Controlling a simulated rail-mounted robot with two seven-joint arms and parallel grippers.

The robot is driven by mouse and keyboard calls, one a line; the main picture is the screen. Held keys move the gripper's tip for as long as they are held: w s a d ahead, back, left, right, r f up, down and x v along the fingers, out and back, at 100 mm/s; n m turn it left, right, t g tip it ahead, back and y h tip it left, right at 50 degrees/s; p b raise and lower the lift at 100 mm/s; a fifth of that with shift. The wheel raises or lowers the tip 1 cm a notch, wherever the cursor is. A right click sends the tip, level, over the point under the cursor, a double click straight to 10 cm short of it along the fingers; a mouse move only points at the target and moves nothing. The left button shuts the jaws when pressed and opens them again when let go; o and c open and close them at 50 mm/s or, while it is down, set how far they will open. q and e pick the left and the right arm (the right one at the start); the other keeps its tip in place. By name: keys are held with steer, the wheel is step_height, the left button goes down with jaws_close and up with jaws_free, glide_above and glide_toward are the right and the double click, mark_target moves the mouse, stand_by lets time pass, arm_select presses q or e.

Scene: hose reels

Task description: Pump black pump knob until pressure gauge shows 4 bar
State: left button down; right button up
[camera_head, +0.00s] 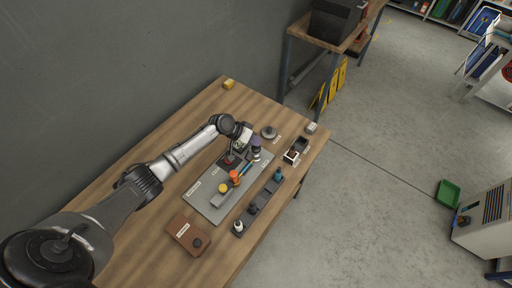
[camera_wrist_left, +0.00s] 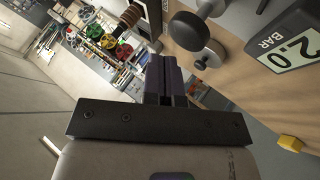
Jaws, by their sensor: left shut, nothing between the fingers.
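My left gripper (camera_head: 249,143) is over the far part of the grey plate (camera_head: 208,208) on the table. In the left wrist view its dark fingers (camera_wrist_left: 165,75) are closed together with nothing between them. A black round knob (camera_wrist_left: 188,32) on a stem shows just above and right of the fingertips, apart from them in the picture; I cannot tell for sure that it is the pump knob. The pressure gauge display (camera_wrist_left: 292,46) at the upper right reads 2.0 BAR. The gauge's reading is too small to make out in the head view. My right gripper is not in view.
On the wooden table (camera_head: 140,180) stand a yellow block (camera_head: 229,84), a round grey disc (camera_head: 268,132), a small dark tray (camera_head: 297,151), a dark strip with several pegs (camera_head: 262,198) and a brown box (camera_head: 188,236). A grey wall borders the left side.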

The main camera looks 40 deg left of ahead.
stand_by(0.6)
arm_select(q)
steer(key=shift+f, duration=0.1)
steer(key=shift+f+b, duration=0.3)
steer(key=shift+b, duration=0.1)
